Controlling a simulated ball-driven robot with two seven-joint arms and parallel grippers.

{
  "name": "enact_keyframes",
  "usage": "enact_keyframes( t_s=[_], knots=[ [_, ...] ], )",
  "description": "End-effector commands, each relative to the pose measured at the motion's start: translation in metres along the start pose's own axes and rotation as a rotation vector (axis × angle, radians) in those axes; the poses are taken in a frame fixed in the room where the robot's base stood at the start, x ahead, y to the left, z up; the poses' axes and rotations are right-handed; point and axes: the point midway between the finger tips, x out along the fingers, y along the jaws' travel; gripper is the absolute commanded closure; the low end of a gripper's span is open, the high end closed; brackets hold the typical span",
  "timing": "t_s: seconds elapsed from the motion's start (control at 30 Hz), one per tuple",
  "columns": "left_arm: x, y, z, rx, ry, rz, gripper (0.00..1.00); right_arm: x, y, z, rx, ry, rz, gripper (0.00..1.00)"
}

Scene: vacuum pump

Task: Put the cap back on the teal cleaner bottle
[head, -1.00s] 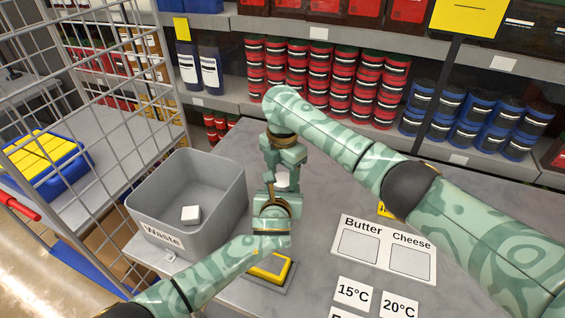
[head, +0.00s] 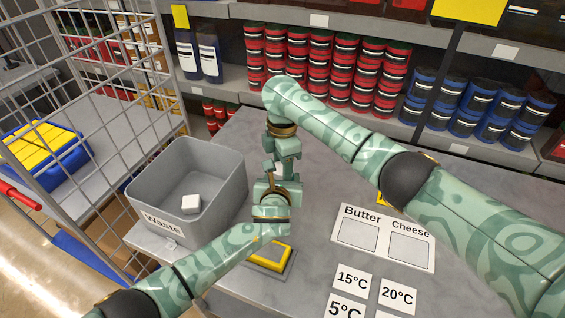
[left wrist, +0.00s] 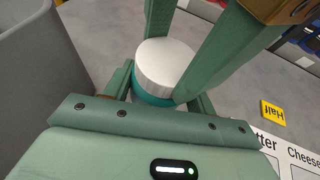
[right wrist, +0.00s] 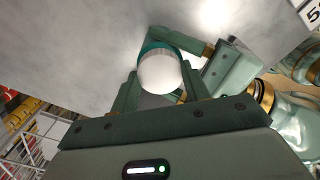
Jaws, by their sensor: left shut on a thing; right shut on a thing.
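My right gripper (head: 283,152) points down from above and my left gripper (head: 278,180) points up from below; they meet over the grey table. In the left wrist view a white cap (left wrist: 167,65) sits against the teal bottle (left wrist: 150,99). My left gripper (left wrist: 160,95) is shut on the teal bottle, and the right gripper's fingers flank the cap from above. In the right wrist view my right gripper (right wrist: 157,80) is shut on the white cap (right wrist: 158,75), with a teal rim (right wrist: 155,44) beyond it. I cannot tell whether the cap is fully seated.
A grey waste bin (head: 238,180) holding a white block (head: 191,204) stands left of the grippers. A yellow-topped pad (head: 270,256) lies below my left wrist. Butter and Cheese labels (head: 383,237) lie to the right. A wire cage (head: 110,110) and stocked shelves stand behind.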

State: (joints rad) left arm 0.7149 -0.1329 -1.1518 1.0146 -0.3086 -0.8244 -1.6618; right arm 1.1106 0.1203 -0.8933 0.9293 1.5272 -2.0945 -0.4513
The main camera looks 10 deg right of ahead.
Motion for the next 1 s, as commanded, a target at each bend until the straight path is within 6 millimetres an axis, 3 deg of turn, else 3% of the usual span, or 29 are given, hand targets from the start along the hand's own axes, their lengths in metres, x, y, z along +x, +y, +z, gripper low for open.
enact_keyframes(
  t_s=[0.1, 0.3, 0.63, 0.67, 0.7, 0.73, 1.0],
  knots=[
    [-0.0001, -0.0003, -0.0003, 0.000, 0.000, -0.001, 1.00, -0.0002, 0.0002, -0.0009, 0.323, 0.001, 0.001, 0.81],
    [-0.0005, -0.0018, -0.0005, 0.003, 0.000, -0.003, 1.00, 0.0000, 0.0003, -0.0018, 0.682, 0.004, 0.001, 0.81],
    [-0.0015, -0.0054, -0.0006, 0.003, 0.000, -0.010, 1.00, -0.0010, 0.0010, -0.0026, 0.733, 0.007, 0.003, 0.81],
    [-0.0016, -0.0057, -0.0006, 0.003, 0.000, -0.011, 1.00, -0.0011, 0.0011, -0.0026, 0.733, 0.007, 0.003, 0.48],
    [-0.0016, -0.0059, -0.0005, 0.002, 0.000, -0.011, 1.00, -0.0012, 0.0011, -0.0025, 0.732, 0.006, 0.003, 0.37],
    [-0.0015, -0.0055, -0.0004, 0.002, 0.000, -0.010, 1.00, -0.0011, 0.0010, -0.0023, 0.732, 0.006, 0.003, 0.32],
    [0.0000, -0.0002, 0.0001, 0.001, 0.000, 0.000, 1.00, 0.0005, -0.0001, -0.0005, 0.731, 0.000, 0.000, 0.32]
  ],
)
